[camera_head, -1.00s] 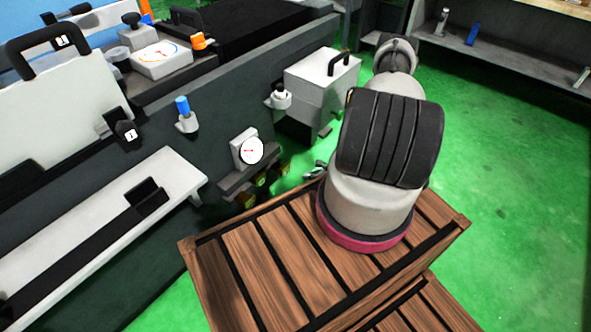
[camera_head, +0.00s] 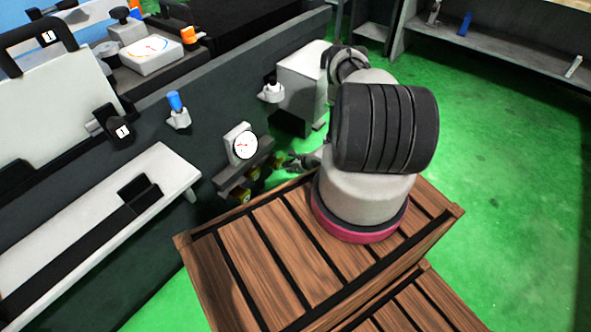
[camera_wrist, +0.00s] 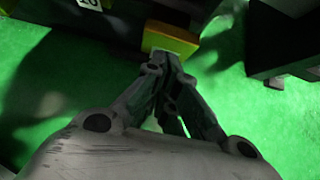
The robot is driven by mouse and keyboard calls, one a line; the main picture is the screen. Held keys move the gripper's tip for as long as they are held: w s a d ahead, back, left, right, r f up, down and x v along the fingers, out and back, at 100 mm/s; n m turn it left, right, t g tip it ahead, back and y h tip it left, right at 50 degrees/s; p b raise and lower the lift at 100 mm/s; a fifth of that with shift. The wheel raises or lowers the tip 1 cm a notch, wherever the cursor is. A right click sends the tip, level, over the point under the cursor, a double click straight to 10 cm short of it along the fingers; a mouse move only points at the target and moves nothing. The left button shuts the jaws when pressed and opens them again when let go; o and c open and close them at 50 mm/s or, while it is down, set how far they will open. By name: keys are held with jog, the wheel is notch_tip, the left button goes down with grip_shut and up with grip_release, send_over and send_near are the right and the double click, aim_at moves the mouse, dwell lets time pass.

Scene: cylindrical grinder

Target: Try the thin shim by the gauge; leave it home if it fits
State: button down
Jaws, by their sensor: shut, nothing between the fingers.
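The round white dial gauge (camera_head: 245,146) stands above a dark ledge (camera_head: 236,168) on the machine's front. Yellow pieces (camera_head: 240,195) show under the ledge; another (camera_head: 278,158) is at its right end. I cannot tell which, if any, is the thin shim. My gripper (camera_head: 289,162) is low by the ledge's right end, partly behind my arm. In the wrist view its fingers (camera_wrist: 163,62) are shut and empty, their tips close below a yellow block (camera_wrist: 172,38). I cannot tell whether they touch it.
A blue-topped knob (camera_head: 176,108) and a white-topped knob (camera_head: 271,89) stick out of the machine front. A grey box (camera_head: 301,75) stands behind my gripper. A pale rail (camera_head: 95,205) is at left. Open green floor (camera_head: 500,170) lies to the right.

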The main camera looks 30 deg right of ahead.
aim_at(279, 160)
jog(key=shift+w+a, duration=0.2)
jog(key=shift+w, duration=0.2)
jog(key=w, duration=0.1)
jog(key=w+a, duration=0.1)
jog(key=w, duration=0.3)
jog(key=shift+w+a, duration=0.1)
jog(key=shift+a, duration=0.3)
jog(key=shift+w+r, duration=0.1)
jog(key=shift+w, duration=0.1)
